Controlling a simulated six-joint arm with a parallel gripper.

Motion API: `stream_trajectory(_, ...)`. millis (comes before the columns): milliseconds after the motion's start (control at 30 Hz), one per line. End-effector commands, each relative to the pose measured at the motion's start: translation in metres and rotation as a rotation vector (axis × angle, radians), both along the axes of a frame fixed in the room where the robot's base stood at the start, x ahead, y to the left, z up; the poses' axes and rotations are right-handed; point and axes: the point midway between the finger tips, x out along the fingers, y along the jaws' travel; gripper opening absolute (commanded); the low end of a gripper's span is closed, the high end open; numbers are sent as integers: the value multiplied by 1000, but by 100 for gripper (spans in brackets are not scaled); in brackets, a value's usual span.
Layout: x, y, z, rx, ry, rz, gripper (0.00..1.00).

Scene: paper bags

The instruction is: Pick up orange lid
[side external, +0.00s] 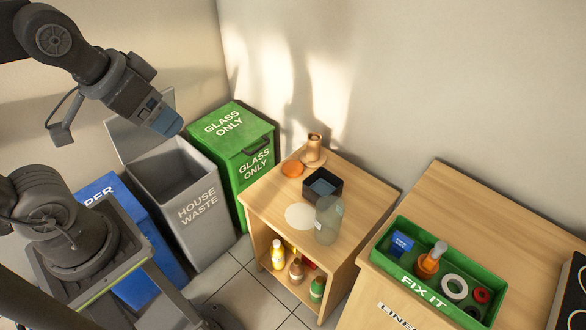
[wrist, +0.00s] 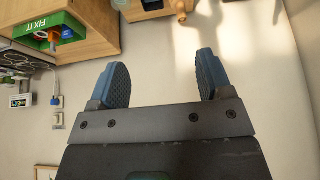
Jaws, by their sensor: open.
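The orange lid (side external: 292,168) is a round disc lying flat on the wooden cabinet top (side external: 262,197), near its back left edge. It sits left of a brown bottle-like item and behind a dark square box. My gripper (side external: 168,122) is high in the air at upper left, above the grey bin and well apart from the lid. In the wrist view my gripper (wrist: 160,82) has its two blue fingers wide apart with nothing between them. I cannot make out the lid in the wrist view.
The dark box (side external: 336,190), brown item (side external: 314,147) and a clear jar (side external: 329,222) share the cabinet top. A green glass bin (side external: 230,133) and open grey waste bin (side external: 150,190) stand left. A green FIX IT tray (side external: 390,271) sits on the right counter.

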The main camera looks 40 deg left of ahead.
Motion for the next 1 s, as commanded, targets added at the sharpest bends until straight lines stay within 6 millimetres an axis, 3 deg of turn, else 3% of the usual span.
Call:
stream_trajectory(267,0,0,0,0,0,0,99)
stream_trajectory(567,6,0,2,-1,5,5,100)
stream_trajectory(667,23,2,8,-5,22,19,100)
stream_trajectory(767,55,5,14,-9,49,43,100)
stream_trajectory(1000,151,15,7,-25,116,112,100)
